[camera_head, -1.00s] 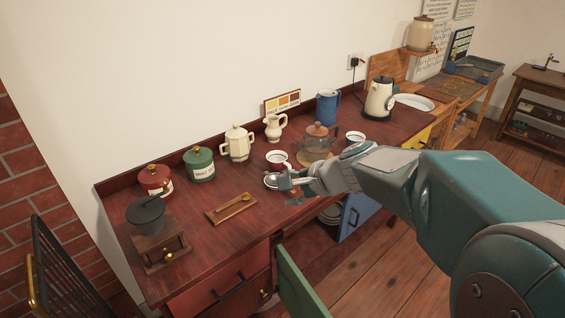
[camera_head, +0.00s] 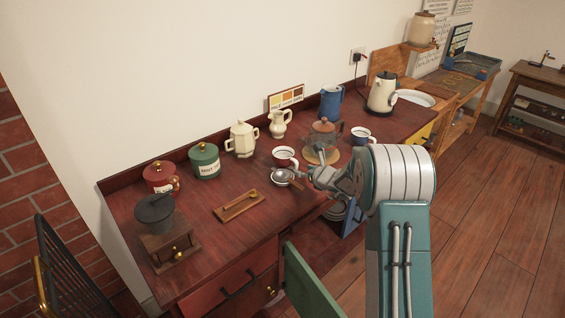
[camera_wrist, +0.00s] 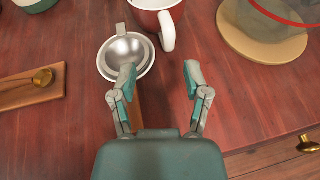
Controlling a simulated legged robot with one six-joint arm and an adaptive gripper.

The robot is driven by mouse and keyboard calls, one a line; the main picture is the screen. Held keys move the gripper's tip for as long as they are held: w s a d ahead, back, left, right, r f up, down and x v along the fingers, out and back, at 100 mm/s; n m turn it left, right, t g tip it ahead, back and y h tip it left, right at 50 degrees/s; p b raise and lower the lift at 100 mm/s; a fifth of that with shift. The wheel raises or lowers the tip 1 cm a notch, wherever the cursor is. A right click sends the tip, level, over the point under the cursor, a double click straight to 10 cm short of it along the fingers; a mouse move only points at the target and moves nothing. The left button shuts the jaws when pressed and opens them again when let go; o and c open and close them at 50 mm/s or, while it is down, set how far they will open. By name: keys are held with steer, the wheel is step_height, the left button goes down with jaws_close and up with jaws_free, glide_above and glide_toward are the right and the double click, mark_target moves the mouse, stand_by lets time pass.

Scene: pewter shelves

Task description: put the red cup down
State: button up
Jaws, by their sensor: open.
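The red cup (camera_head: 284,157) stands upright on the dark red countertop, with a pale inside and a white handle. In the wrist view the red cup (camera_wrist: 152,18) is at the top centre, its handle pointing toward me. My gripper (camera_head: 305,176) is open and empty, just in front of the cup and apart from it. In the wrist view the fingers of my gripper (camera_wrist: 160,70) are spread, with bare countertop between them. A metal strainer on a small white dish (camera_wrist: 126,56) lies beside the left finger, also seen in the head view (camera_head: 282,176).
A wooden tray with a scoop (camera_head: 240,206) lies to the left. Canisters (camera_head: 204,161) and pots line the back. The countertop's front strip is partly clear.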

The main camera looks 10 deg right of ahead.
mark_target(296, 166)
steer(key=shift+w+f, duration=0.3)
steer(key=shift+w, duration=0.35)
steer(key=shift+w+d+f, duration=0.2)
steer(key=shift+w+d, duration=0.25)
steer(key=shift+w, duration=0.05)
steer(key=x, duration=0.4)
steer(key=shift+w+a, duration=0.15)
steer(key=shift+a, duration=0.35)
steer(key=shift+w+a, duration=0.25)
steer(key=shift+a, duration=0.05)
steer(key=shift+d, duration=0.35)
steer(key=shift+c, duration=0.7)
steer(key=shift+d, duration=0.2)
jaws_close()
steer(key=shift+a, duration=0.15)
